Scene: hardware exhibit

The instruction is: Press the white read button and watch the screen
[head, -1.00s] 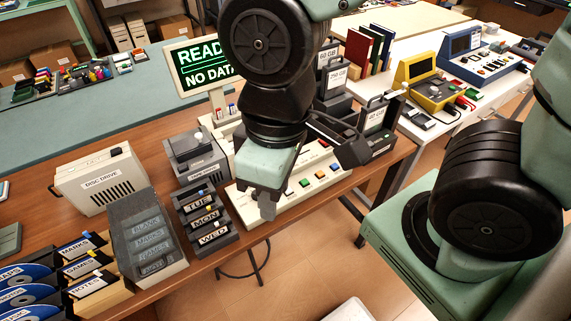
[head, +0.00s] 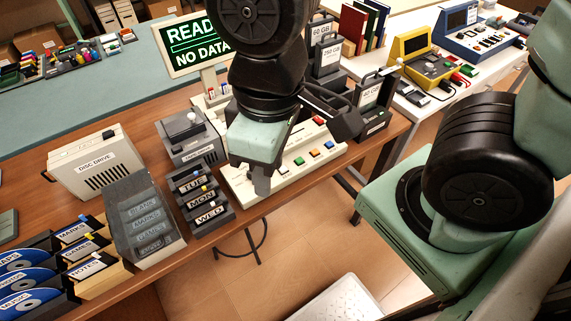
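The cream console (head: 292,172) stands at the front edge of the wooden table. Its orange (head: 299,161), green (head: 314,153) and blue (head: 328,145) buttons are in a row, with a red one (head: 319,121) behind them. The screen (head: 195,45) stands behind the console and shows "READ", cut off by my arm, and "NO DATA" in light letters. My gripper (head: 261,186) points down over the console's front left. Whether its fingers are open, or touch anything, is unclear.
Left of the console are a rack of TUE, MON and WED cartridges (head: 203,201), a grey device (head: 190,138) and a disc drive (head: 92,163). Upright drive cases (head: 372,108) stand behind its right side.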

